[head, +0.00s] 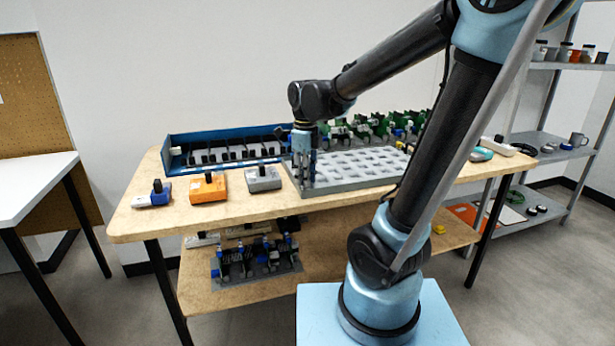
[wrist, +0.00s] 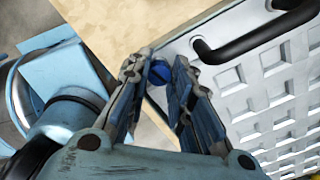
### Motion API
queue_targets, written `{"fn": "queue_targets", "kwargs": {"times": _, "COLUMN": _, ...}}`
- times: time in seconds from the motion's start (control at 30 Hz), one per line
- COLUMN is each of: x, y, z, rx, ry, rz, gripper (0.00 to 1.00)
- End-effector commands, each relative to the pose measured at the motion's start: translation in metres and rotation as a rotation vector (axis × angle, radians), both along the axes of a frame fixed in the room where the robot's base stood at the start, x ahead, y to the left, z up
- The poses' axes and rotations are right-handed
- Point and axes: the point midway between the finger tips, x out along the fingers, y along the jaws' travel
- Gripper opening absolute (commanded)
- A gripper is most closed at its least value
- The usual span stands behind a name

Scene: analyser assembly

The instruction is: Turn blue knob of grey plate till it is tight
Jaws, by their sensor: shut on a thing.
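The grey plate (head: 345,182) lies on the wooden table and has rows of square pockets. In the wrist view the plate (wrist: 228,78) shows a black handle (wrist: 262,38) near its edge. The blue knob (wrist: 160,73) sits at the plate's corner, between my fingertips. My gripper (wrist: 161,70) points down and is shut on the knob, with one finger on each side. In the head view my gripper (head: 306,182) is at the plate's front left corner, and the knob is hidden behind the fingers there.
A blue tray (head: 178,164) with dark and pale parts stands behind left. Grey (head: 262,182), orange (head: 208,191) and blue-grey (head: 153,198) devices sit along the table's left front. Green boards (head: 375,128) stand behind the plate. A lower shelf holds more parts (head: 255,258).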

Motion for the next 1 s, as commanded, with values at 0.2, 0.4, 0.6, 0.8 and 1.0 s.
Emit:
{"fn": "queue_targets", "kwargs": {"times": 0.2, "x": 0.0050, "y": 0.0000, "z": 0.0023, "rx": -0.001, "ry": -0.010, "rz": -0.189, "gripper": 0.00}}
{"fn": "queue_targets", "kwargs": {"times": 0.4, "x": 0.0051, "y": -0.0003, "z": 0.0022, "rx": -0.002, "ry": -0.010, "rz": -0.327, "gripper": 0.00}}
{"fn": "queue_targets", "kwargs": {"times": 0.6, "x": 0.0051, "y": -0.0011, "z": 0.0019, "rx": -0.002, "ry": -0.010, "rz": -0.418, "gripper": 0.00}}
{"fn": "queue_targets", "kwargs": {"times": 0.8, "x": 0.0050, "y": -0.0015, "z": 0.0016, "rx": -0.002, "ry": -0.010, "rz": -0.463, "gripper": 0.00}}
{"fn": "queue_targets", "kwargs": {"times": 1.0, "x": 0.0057, "y": -0.0032, "z": 0.0013, "rx": 0.001, "ry": -0.008, "rz": -0.468, "gripper": 0.00}}
